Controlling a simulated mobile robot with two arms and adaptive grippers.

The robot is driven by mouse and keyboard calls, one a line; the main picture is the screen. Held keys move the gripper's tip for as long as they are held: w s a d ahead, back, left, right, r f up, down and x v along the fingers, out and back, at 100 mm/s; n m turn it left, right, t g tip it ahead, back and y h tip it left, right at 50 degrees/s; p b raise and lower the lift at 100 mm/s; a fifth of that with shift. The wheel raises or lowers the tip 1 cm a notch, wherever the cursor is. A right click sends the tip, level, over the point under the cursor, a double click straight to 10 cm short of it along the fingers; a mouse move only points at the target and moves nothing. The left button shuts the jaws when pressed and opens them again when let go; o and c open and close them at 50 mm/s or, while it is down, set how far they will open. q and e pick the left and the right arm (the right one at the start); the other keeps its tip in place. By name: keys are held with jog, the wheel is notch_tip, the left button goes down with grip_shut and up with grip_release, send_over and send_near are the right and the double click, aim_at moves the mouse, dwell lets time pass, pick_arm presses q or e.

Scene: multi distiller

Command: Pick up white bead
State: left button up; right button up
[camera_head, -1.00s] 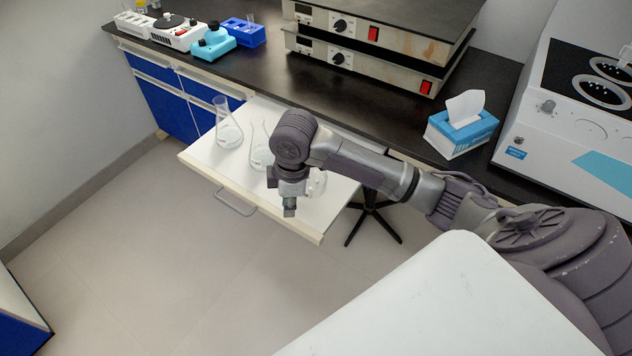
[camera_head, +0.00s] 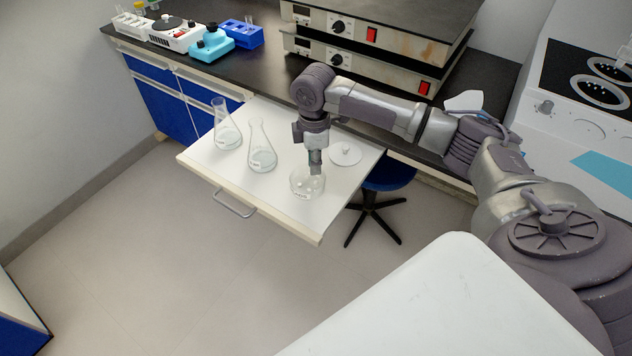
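A clear round glass jar (camera_head: 306,183) with a dark label stands open near the front right of the pulled-out white drawer top. Any white bead is too small to make out; the jar's contents are unclear. A white round lid with a knob (camera_head: 345,154) lies behind and to the right of the jar. My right gripper (camera_head: 315,166) points down at the jar's mouth, its tips overlapping the jar's upper rim in the picture. The fingers look close together, but I cannot tell whether they are shut or hold anything. My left gripper is not in view.
Two conical flasks (camera_head: 227,135) (camera_head: 262,155) with liquid stand left of the jar on the drawer top (camera_head: 205,160). Stacked hot plates (camera_head: 360,60) and a tissue box, now mostly hidden by my arm, are on the black bench. A blue stool (camera_head: 390,178) stands beside the drawer.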

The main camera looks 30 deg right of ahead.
aim_at(316, 181)
jog(key=shift+s+d+f, duration=0.1)
jog(key=shift+s+f, duration=0.05)
jog(key=shift+f, duration=2.55)
jog(key=c, duration=0.3)
